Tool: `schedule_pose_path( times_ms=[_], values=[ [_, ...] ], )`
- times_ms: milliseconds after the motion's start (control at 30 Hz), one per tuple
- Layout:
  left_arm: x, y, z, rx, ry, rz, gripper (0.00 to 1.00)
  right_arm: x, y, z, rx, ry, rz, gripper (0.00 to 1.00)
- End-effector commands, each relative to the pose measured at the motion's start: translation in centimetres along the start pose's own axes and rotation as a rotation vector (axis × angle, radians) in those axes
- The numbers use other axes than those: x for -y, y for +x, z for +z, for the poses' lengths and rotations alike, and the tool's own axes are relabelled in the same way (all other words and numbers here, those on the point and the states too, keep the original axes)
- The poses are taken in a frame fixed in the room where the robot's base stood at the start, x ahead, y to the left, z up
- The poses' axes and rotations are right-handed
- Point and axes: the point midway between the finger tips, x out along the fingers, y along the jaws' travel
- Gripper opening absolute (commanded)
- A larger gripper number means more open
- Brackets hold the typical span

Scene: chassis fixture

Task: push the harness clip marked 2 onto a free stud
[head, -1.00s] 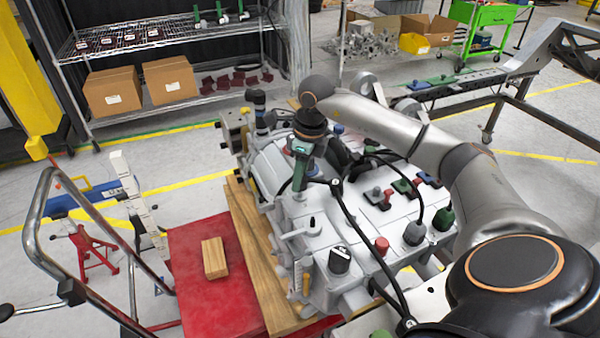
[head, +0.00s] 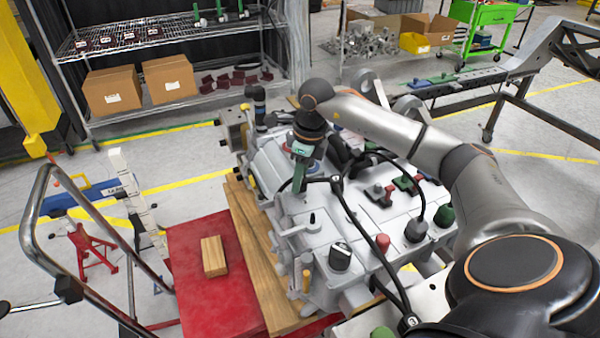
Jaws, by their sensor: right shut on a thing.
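My right gripper (head: 299,188) points down over the near left part of the pale grey casting. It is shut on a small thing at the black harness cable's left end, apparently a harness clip. The fingers hide most of it, and no number 2 can be read. The black cable (head: 362,237) runs from the gripper to a bend with a dark clip-like piece (head: 337,183), then down to the casting's front right. Small studs on the casting (head: 310,240) are too small to tell free from taken. My left gripper is out of view.
The casting carries a black knob (head: 340,256), a red cap (head: 382,243), a green cap (head: 444,216) and several coloured blocks. A wooden block (head: 214,257) lies on the red surface (head: 190,300) at left. My right arm spans the right side.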

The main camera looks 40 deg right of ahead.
Motion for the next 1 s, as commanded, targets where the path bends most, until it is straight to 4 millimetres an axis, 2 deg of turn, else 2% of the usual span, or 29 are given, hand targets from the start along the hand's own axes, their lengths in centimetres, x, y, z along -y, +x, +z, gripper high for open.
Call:
schedule_pose_path(
  times_ms=[267,300,600,867,1000],
  values=[
    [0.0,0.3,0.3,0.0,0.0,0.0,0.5,0.0,0.8,-0.2,-0.005,0.0,0.002,0.0],
    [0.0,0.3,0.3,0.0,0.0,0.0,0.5,0.0,0.9,-0.2,-0.005,0.0,0.002,0.35],
    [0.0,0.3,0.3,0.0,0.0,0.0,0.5,0.0,0.7,-0.2,-0.004,0.0,0.001,0.69],
    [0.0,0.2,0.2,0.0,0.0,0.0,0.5,0.0,0.6,-0.1,-0.003,0.0,0.001,0.69],
    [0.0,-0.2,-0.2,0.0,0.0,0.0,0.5,0.0,-0.2,0.0,-0.002,0.0,0.001,0.69]
  ],
)
